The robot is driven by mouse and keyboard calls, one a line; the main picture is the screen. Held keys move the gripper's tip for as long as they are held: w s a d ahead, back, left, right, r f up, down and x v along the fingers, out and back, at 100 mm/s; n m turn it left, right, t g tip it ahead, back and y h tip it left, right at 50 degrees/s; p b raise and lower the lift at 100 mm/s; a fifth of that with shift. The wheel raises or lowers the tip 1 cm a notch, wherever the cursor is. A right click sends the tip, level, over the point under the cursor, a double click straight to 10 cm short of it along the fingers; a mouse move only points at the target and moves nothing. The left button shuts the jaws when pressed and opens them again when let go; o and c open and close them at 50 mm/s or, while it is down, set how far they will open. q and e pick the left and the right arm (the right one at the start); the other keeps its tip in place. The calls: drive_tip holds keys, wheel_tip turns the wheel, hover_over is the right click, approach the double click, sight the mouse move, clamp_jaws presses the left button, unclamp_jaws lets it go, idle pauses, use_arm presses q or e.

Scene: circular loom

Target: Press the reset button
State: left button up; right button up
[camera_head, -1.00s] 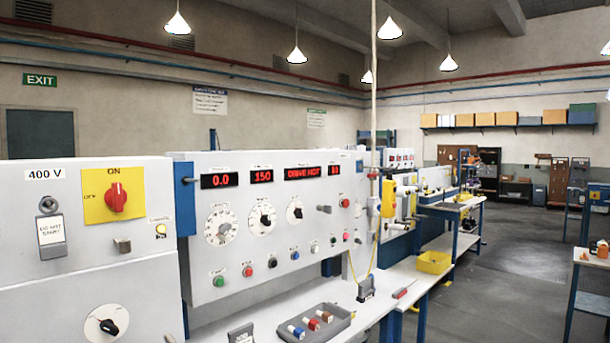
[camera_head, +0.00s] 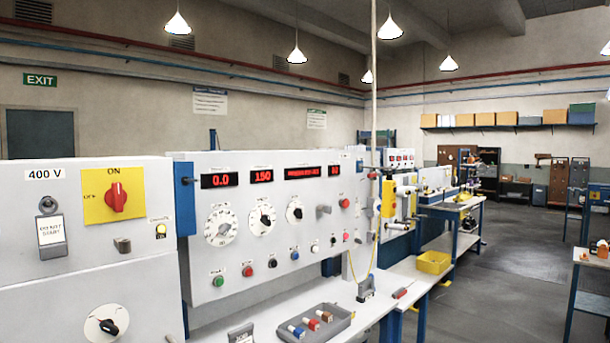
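The control panel (camera_head: 205,258) stands left of centre, with a lower row of push buttons: green (camera_head: 218,281), red (camera_head: 248,270), black (camera_head: 272,262), blue (camera_head: 295,254), white (camera_head: 315,247) and others smaller to the right. Their labels are too small to read, so I cannot tell which is the reset button. A larger red button (camera_head: 344,202) sits at the panel's right. Neither of my grippers is in view.
A left cabinet (camera_head: 90,260) carries a red rotary switch (camera_head: 116,197) on a yellow plate and a hanging tag (camera_head: 51,237). A grey tray (camera_head: 318,326) with coloured pieces sits on the bench below the panel. The floor (camera_head: 500,270) at right is open.

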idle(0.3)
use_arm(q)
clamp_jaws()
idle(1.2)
